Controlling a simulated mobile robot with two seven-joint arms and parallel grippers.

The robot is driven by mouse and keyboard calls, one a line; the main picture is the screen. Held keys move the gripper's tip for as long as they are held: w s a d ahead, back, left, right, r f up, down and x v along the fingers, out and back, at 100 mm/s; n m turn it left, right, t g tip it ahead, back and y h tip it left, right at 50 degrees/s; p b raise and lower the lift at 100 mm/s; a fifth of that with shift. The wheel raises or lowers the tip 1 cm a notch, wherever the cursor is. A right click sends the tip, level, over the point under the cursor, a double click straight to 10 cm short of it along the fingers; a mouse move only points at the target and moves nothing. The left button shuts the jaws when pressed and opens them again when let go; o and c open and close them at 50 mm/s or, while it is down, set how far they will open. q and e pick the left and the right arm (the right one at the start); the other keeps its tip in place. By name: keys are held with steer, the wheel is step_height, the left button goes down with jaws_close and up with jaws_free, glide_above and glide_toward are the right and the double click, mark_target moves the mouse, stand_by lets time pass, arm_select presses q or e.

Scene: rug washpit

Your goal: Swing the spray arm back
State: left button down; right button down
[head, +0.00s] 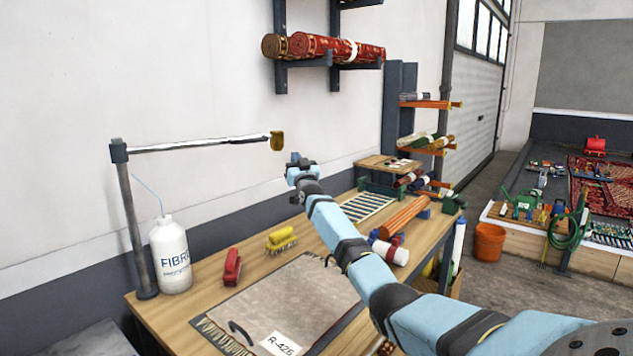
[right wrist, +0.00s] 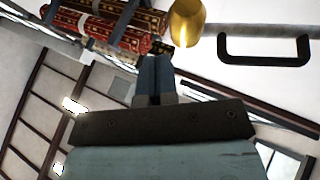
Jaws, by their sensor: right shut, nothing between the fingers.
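The spray arm (head: 200,145) is a thin horizontal bar on an upright post (head: 131,220) at the bench's left end. It reaches right along the wall and ends in a brass nozzle (head: 277,140). My right gripper (head: 297,160) is shut and empty, just right of and below the nozzle in the head view, and looks apart from it. In the right wrist view the shut fingers (right wrist: 154,72) point up, with the brass nozzle (right wrist: 186,20) just right of their tips. A black handle (right wrist: 265,60) shows farther right there; what it belongs to is unclear. My left gripper is out of view.
A white bottle (head: 171,258) stands beside the post. The wooden bench (head: 205,285) holds a beige rug (head: 280,305), a red brush (head: 232,267) and a yellow brush (head: 281,240). Rolled rugs (head: 325,47) lie on a wall rack above. Air around the nozzle is mostly clear.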

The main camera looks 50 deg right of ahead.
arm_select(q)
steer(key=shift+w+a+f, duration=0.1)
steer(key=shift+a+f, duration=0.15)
arm_select(e)
steer(key=s+f, duration=0.5)
steer(key=s, duration=0.2)
steer(key=shift+s+a, duration=0.2)
steer(key=shift+a, duration=0.15)
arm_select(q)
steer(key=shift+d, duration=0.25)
arm_select(e)
steer(key=shift+f, duration=0.1)
